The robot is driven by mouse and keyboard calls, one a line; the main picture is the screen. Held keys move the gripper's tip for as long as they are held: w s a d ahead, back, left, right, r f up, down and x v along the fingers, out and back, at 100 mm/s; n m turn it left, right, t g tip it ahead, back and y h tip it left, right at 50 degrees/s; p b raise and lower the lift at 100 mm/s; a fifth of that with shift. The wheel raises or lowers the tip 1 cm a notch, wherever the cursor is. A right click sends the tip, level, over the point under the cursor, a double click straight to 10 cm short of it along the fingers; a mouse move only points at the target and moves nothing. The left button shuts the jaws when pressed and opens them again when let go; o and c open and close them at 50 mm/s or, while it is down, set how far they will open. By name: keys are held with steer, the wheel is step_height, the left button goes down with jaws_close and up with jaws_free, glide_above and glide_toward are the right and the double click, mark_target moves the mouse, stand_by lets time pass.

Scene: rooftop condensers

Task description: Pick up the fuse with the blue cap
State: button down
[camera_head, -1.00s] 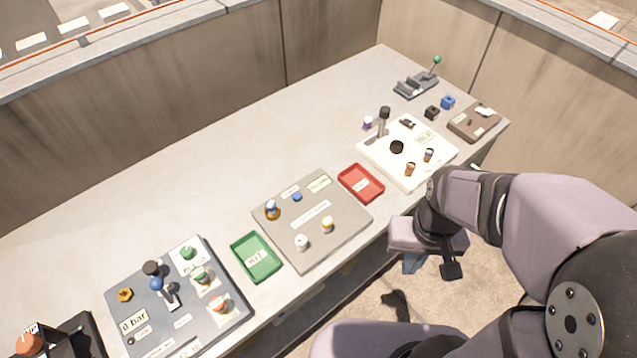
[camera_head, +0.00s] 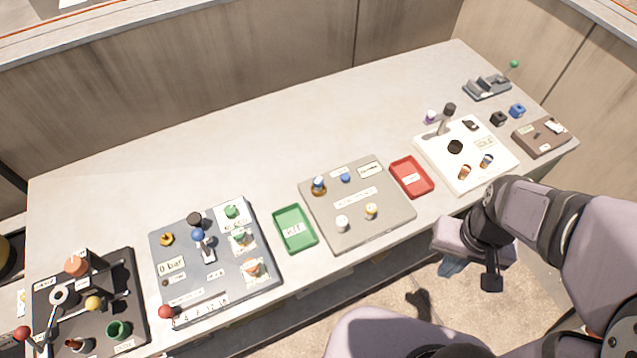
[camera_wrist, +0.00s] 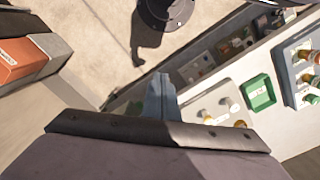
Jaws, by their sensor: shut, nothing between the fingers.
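The grey board (camera_head: 331,228) in the middle of the bench carries a blue-topped piece in a brass-coloured base (camera_head: 319,186), a white piece (camera_head: 342,224) and a cream-topped piece (camera_head: 371,211). On the white board (camera_head: 436,160) to its right stand a blue-capped small cylinder (camera_head: 486,161) and an orange-brown one (camera_head: 464,172). I cannot tell for sure which blue-topped piece is the fuse. My gripper (camera_head: 452,268) hangs beyond the bench's front edge, apart from both boards. Its fingers (camera_wrist: 162,98) are together and empty in the wrist view.
A red tray (camera_head: 430,190) and a green tray (camera_head: 314,246) flank the grey board. Dark panels with knobs and levers fill the left. A lever unit (camera_head: 487,88) and a brown box (camera_head: 543,136) stand at the right. The bench's back strip is clear.

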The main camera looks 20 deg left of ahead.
steer(key=c, duration=1.4)
jaws_free()
steer(key=shift+c, duration=0.2)
steer(key=w+a+b, duration=0.3)
steer(key=w+a, duration=0.9)
steer(key=w, duration=0.3)
steer(key=b, duration=0.3)
glide_above(318, 180)
step_height(318, 180, down, 4)
steer(key=shift+s+d+f, duration=0.1)
steer(key=shift+f+p, duration=2)
steer(key=shift+f, duration=1.65)
